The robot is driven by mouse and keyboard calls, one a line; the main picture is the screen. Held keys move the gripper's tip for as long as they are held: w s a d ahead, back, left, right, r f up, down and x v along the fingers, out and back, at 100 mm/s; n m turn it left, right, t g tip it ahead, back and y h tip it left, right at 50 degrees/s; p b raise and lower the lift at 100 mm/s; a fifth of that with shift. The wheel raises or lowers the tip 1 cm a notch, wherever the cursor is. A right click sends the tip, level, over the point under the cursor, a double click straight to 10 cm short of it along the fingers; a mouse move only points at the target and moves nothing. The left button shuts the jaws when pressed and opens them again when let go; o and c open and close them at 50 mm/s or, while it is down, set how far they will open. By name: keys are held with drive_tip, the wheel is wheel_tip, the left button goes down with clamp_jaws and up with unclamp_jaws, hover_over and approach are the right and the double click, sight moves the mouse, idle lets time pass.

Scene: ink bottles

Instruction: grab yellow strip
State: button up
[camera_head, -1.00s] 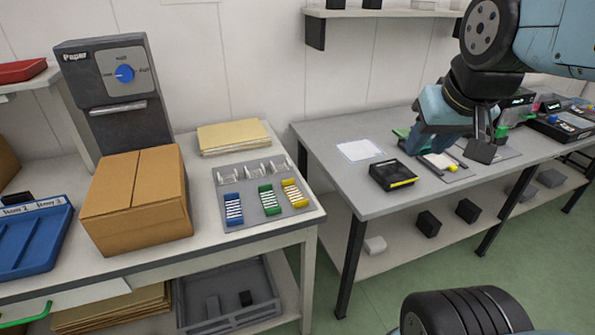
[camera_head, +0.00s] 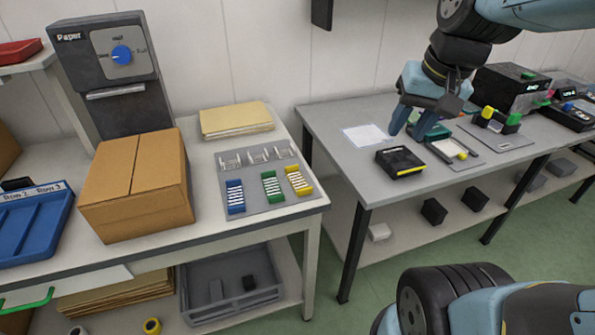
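A yellow-edged strip holder (camera_head: 299,180) with white strips lies at the right end of a row on a grey board (camera_head: 252,206) on the left table. Beside it are a green one (camera_head: 272,187) and a blue one (camera_head: 235,197). My gripper (camera_head: 408,133) is over the right table, well to the right of the yellow strip and apart from it. Its fingers look spread, with nothing clearly between them. A green object stands behind or beside the right finger, partly hidden.
A cardboard box (camera_head: 137,187) and a paper stack (camera_head: 236,120) stand left of and behind the board. A gap separates the left table from the right table (camera_head: 340,150). A black box with a yellow edge (camera_head: 400,162) and a small tray (camera_head: 453,154) are near my gripper.

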sight(298, 179)
drive_tip(key=w+a+f+m+g+y, duration=0.1)
drive_tip(key=w+f+m+g+y, duration=0.4)
drive_tip(key=w+f, duration=0.5)
drive_tip(key=w+a+f+m+g+y, duration=0.2)
drive_tip(key=w+f+m+y, duration=0.55)
drive_tip(key=f, duration=0.45)
drive_tip(key=shift+h, duration=0.45)
drive_tip(key=shift+r+x, duration=0.15)
drive_tip(key=shift+x, duration=3.2)
drive_tip(key=shift+r+x, duration=0.15)
drive_tip(key=shift+x, duration=3.25)
drive_tip(key=shift+w+a, duration=0.1)
drive_tip(key=shift+a, duration=0.05)
clamp_jaws()
